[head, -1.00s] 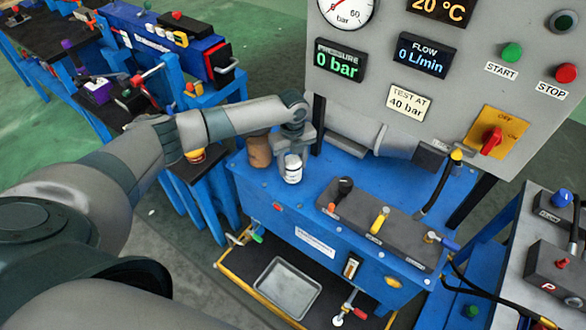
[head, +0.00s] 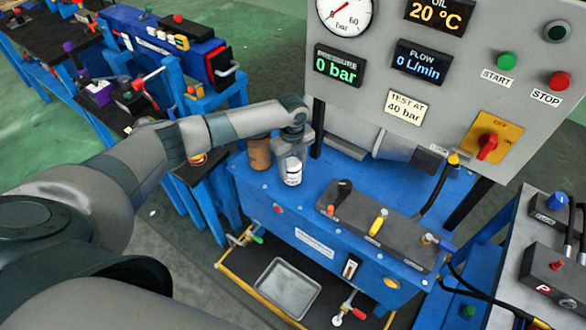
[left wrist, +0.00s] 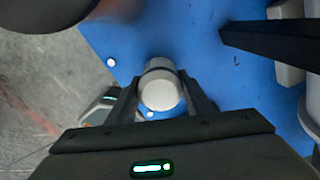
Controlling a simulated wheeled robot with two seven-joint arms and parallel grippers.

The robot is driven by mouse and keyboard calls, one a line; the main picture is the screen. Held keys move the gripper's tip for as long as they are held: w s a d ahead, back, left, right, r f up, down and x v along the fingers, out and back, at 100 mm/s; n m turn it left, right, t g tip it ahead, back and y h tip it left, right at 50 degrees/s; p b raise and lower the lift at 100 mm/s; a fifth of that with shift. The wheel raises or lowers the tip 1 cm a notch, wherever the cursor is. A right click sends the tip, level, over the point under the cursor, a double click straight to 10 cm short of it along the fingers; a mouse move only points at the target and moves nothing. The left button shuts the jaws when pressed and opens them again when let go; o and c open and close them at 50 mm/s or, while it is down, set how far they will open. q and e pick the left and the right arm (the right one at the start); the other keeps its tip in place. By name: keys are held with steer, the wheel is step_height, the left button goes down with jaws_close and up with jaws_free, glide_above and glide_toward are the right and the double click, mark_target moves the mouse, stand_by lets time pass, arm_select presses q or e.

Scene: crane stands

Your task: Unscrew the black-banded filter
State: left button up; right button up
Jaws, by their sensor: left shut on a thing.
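A white filter with a dark band (head: 293,174) stands upright on the blue bench top, near its left back part. My left gripper (head: 292,158) is above it and shut on it, with the fingers hiding its upper part. In the left wrist view, the filter's pale round end (left wrist: 161,94) sits between the two fingers (left wrist: 163,100), one on each side. Whether its thread is loose cannot be seen. My right gripper is in neither view.
A brown cylinder (head: 258,153) stands close to the left of the gripper. The grey gauge panel (head: 358,122) rises behind and to the right. A dark valve block (head: 385,222) lies on the bench at the right. A grey tray (head: 288,288) lies below the bench front.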

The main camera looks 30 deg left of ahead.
arm_select(q)
steer(key=shift+r+n+p, duration=0.3)
steer(key=shift+n+p, duration=0.45)
steer(key=shift+n, duration=0.25)
steer(key=shift+f+n, duration=0.1)
steer(key=shift+n, duration=0.3)
steer(key=shift+w+f+n+p, duration=0.1)
steer(key=shift+n+p, duration=0.2)
steer(key=shift+r+n+p, duration=0.2)
steer(key=shift+n+p, duration=0.5)
steer(key=shift+p, duration=0.1)
steer(key=shift+n+p, duration=0.85)
steer(key=shift+n, duration=0.65)
steer(key=shift+f+n+p, duration=0.2)
steer(key=shift+n+p, duration=0.1)
steer(key=shift+n, duration=0.1)
